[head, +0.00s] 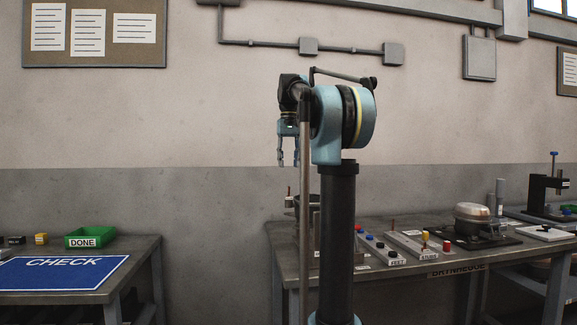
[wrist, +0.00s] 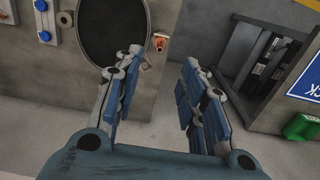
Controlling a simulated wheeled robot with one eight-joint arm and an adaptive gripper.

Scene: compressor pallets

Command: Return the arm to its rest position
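My gripper (head: 288,160) hangs pointing down from the folded arm in the head view, in front of the grey wall and above the gap between the two tables. In the wrist view my gripper (wrist: 155,95) has its two blue-padded fingers spread apart. Nothing is between the fingers, so it is open and empty. The arm's elbow and dark column stand upright in front of the right table (head: 400,275) and hide part of it.
The left table (head: 148,248) holds a blue CHECK mat (head: 60,272) and a green DONE bin (head: 92,236). The right table holds a compressor with a pale dome (head: 472,212), a black press (head: 540,190) and labelled trays (head: 380,250). Bare floor (wrist: 160,140) shows below the gripper.

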